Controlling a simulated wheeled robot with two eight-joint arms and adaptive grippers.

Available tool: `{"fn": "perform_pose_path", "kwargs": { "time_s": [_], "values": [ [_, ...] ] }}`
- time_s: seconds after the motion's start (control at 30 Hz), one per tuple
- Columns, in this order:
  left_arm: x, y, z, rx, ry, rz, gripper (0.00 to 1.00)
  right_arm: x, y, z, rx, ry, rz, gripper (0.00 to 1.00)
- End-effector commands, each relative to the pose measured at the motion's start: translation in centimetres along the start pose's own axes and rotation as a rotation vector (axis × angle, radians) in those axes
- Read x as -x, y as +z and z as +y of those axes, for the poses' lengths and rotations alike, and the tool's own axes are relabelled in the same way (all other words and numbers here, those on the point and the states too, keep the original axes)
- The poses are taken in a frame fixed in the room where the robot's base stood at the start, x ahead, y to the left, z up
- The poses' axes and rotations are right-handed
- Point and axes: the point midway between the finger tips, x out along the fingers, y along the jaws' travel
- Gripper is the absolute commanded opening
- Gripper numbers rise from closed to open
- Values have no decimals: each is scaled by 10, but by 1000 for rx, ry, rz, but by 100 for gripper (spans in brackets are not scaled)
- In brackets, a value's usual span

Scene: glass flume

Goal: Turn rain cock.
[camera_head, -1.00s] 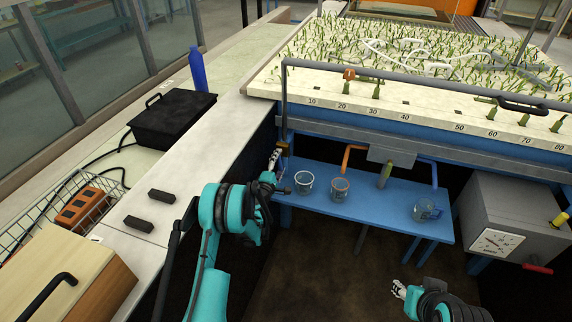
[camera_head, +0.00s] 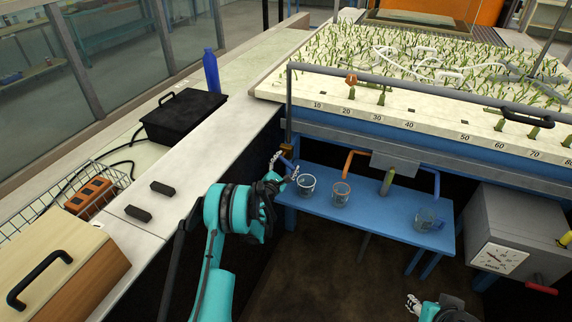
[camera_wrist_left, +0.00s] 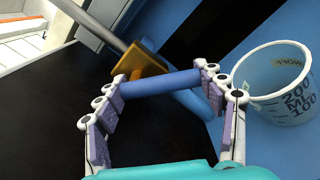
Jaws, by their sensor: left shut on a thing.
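The rain cock has a brass body (camera_head: 287,148) at the lower end of a grey pipe, at the left end of the planted bed. In the left wrist view its brass body (camera_wrist_left: 143,62) is at the top centre. A blue handle (camera_wrist_left: 160,82) runs across between the fingers below it. My left gripper (camera_head: 284,165) is at the cock, its fingers on both ends of the handle, shut on it. My right gripper (camera_head: 412,304) is low in the head view, away from the cock, too small to read.
A clear beaker (camera_head: 307,185) stands on the blue bench (camera_head: 375,215) close beside my left gripper. A second beaker (camera_head: 341,193) and a blue jug (camera_head: 428,218) stand farther right. A grey box with a dial (camera_head: 505,240) is at the right. A pale ledge (camera_head: 190,165) runs along the left.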

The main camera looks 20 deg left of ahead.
Motion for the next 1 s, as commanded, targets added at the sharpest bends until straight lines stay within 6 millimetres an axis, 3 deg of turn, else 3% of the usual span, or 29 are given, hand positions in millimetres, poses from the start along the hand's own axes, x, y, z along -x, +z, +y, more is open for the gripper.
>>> {"fn": "perform_pose_path", "kwargs": {
  "time_s": [0.67, 0.7, 0.77, 1.0],
  "values": [
    [0, 2, 0, 66, 0, 0, 18, 0, 0, 0, 0, 0, 0, 40],
    [0, 2, 0, 66, 1, 0, 75, 0, 0, 0, 0, 0, 0, 40],
    [0, 2, 0, 65, 0, 0, 90, 0, 0, 0, 0, 0, 0, 40],
    [0, 2, 0, 65, 0, 0, 91, 0, 0, 0, 0, 0, 0, 40]
  ]
}}
